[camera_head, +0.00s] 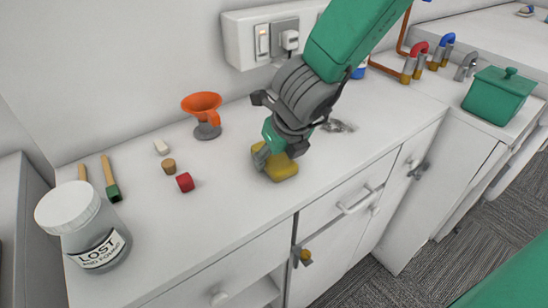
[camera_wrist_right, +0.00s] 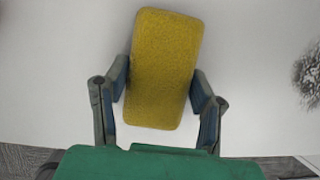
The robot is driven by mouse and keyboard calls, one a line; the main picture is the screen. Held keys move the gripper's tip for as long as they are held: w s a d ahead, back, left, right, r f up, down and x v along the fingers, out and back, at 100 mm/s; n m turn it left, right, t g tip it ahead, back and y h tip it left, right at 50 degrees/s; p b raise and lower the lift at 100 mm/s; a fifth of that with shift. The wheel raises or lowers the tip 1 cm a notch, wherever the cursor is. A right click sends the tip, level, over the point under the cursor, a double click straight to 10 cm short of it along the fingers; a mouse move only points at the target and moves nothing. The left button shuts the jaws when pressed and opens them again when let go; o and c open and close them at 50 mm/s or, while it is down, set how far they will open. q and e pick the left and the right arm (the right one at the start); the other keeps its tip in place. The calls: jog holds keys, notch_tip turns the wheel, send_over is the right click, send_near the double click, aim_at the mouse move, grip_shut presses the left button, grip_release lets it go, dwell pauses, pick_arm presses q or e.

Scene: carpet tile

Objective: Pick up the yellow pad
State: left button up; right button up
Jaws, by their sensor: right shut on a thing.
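The yellow pad (camera_head: 282,168) is at the middle of the white counter in the head view, partly hidden by my right gripper (camera_head: 268,158). In the right wrist view the yellow pad (camera_wrist_right: 165,68) is a rounded rectangle, long side pointing away and slightly tilted. The fingers of my right gripper (camera_wrist_right: 160,95) are on either side of its near half and are shut on it. I cannot tell whether the pad is lifted clear of the counter. My left gripper does not show in either view.
Left of the pad are a red cylinder (camera_head: 185,182), a cork (camera_head: 169,165), an orange funnel (camera_head: 203,104) and a lidded jar (camera_head: 88,232). A dark scourer (camera_head: 338,125) lies right of it. A green pot (camera_head: 498,94) stands far right. The counter's front edge is close.

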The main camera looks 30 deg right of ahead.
jog(key=shift+a+r, duration=0.2)
notch_tip(320, 180, up, 27)
jog(key=p, duration=1)
jog(key=shift+r+p, duration=0.2)
jog(key=shift+p, duration=0.1)
